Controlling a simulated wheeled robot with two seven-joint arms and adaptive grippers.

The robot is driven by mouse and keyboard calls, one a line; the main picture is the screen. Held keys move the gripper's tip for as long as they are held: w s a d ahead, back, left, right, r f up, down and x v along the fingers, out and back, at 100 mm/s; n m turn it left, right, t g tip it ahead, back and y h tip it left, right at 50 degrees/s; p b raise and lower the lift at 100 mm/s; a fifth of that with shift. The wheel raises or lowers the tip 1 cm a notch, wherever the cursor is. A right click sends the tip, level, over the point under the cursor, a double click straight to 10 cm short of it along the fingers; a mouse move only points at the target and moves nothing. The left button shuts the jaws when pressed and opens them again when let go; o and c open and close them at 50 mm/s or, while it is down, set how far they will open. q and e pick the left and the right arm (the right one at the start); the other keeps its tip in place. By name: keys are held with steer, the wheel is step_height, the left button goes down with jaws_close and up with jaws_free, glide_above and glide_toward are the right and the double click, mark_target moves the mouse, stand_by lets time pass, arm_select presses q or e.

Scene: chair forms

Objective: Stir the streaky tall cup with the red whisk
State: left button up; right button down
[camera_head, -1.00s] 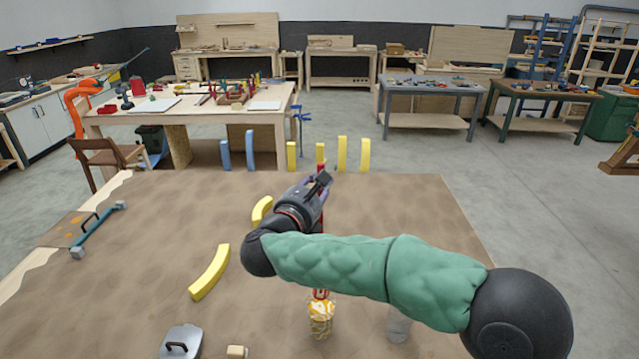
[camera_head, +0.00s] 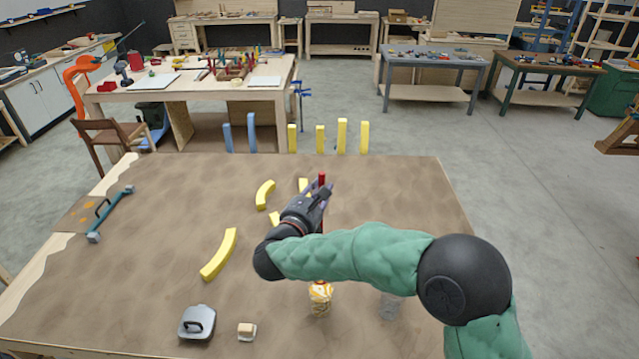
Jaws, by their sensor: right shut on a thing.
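The streaky tall cup (camera_head: 320,300), white and orange-yellow, stands upright on the brown table, just below my right forearm in the picture. My right gripper (camera_head: 322,196) is shut on the red whisk (camera_head: 322,180), whose handle end sticks up above the fingers. The middle of the whisk is hidden behind my forearm. A little red shows at the cup's mouth, in line with the handle; how deep the whisk reaches into the cup cannot be seen. My left gripper is not in view.
A clear cup (camera_head: 389,305) stands right of the streaky cup. A grey lidded box (camera_head: 197,322) and a small wooden block (camera_head: 247,331) lie front left. Yellow curved pieces (camera_head: 219,255) and a teal bar (camera_head: 110,214) lie left. The table's right side is clear.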

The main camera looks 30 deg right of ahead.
steer(key=shift+f, duration=0.15)
steer(key=shift+f+p, duration=0.65)
steer(key=shift+f, duration=0.55)
step_height(320, 180, down, 14)
steer(key=b, duration=1.9)
steer(key=shift+f, duration=0.25)
